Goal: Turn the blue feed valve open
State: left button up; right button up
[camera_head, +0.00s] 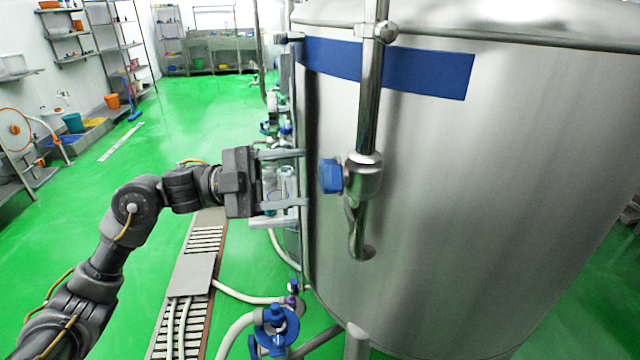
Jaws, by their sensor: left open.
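A blue valve handle (331,176) sits on the left side of a metal valve body (364,178), on the vertical steel pipe (369,95) in front of the large steel tank (480,200). I take it for the blue feed valve. My left gripper (304,178) is open, its two fingers pointing right, one above and one below the handle's height. The fingertips end just left of the handle, and no contact shows. Nothing is seen held between the fingers. My right gripper is not in view.
A second blue valve (275,322) with hoses is low by the tank's foot. A drain channel (188,285) runs along the green floor (185,115). Shelves (70,40) line the left wall. The floor at the left and back is mostly free.

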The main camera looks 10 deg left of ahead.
pick_arm(q)
jog(key=shift+v, duration=1.05)
jog(key=shift+c, duration=0.2)
